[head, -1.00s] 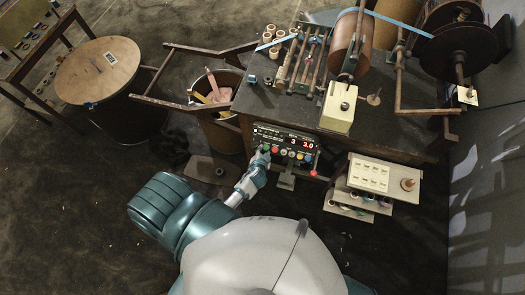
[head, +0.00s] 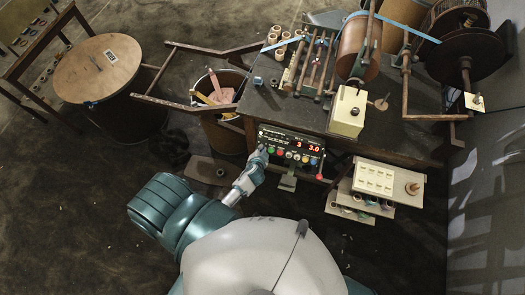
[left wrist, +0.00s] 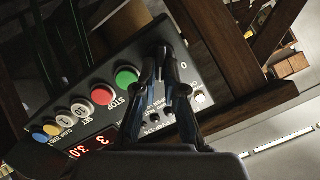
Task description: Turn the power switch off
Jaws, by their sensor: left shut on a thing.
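The control panel (head: 290,135) is a dark box with coloured buttons and a lit red display reading 3 and 3.0, mounted at the table's front. In the left wrist view the panel (left wrist: 105,72) runs diagonally, with its green button (left wrist: 126,77) and red STOP button (left wrist: 102,94) beside the fingers. The black power switch (left wrist: 158,48) is at the panel's end, near a "0" mark, and is mostly hidden by the fingers. My left gripper (head: 261,156) is at the panel's left end; its fingers (left wrist: 164,62) are shut on the switch. My right gripper is not in view.
The dark table (head: 275,102) carries winding rollers (head: 316,62) and a beige box (head: 347,110). A bin (head: 222,130) stands left of the panel. A small stand with a white socket board (head: 375,178) is to the right.

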